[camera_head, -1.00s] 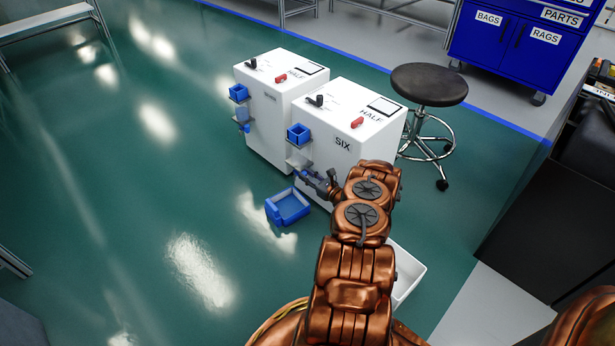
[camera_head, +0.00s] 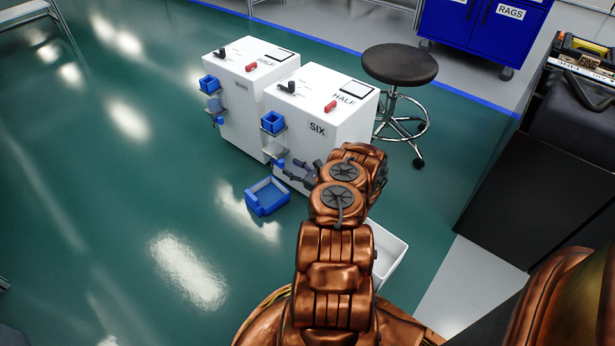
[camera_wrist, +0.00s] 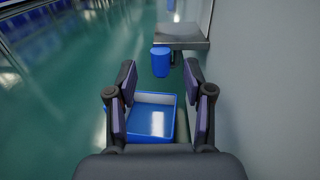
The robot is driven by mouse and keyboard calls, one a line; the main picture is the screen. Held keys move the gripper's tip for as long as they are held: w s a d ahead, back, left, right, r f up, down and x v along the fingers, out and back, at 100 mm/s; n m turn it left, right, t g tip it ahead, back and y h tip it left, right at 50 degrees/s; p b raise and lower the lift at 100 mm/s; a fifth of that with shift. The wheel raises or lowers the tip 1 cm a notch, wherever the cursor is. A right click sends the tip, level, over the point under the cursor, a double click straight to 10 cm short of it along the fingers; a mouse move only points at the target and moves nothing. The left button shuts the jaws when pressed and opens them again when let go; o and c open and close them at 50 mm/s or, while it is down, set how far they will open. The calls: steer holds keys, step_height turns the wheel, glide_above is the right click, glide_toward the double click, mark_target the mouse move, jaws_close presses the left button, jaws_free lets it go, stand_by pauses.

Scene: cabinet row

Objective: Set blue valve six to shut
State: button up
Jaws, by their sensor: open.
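The white cabinet marked SIX (camera_head: 317,128) stands right of a similar cabinet. Its top carries a black knob (camera_head: 287,87), a red lever (camera_head: 331,106) and the word HALF. A small blue cylinder (camera_head: 281,162), perhaps the blue valve, sits under the small shelf on its front. In the wrist view the blue cylinder (camera_wrist: 161,62) hangs below the grey shelf (camera_wrist: 180,36), just beyond my fingertips; its setting cannot be read. My gripper (camera_wrist: 160,84) is open and empty, apart from the cylinder. It also shows low in front of the cabinet (camera_head: 291,172).
A blue tray (camera_head: 267,211) lies on the floor below my gripper; it also shows between my fingers in the wrist view (camera_wrist: 140,98). A white bin (camera_head: 402,253) is right of my arm. A dark stool (camera_head: 400,64) stands behind cabinet SIX. The floor at left is clear.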

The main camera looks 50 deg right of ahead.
steer(key=s, duration=0.8)
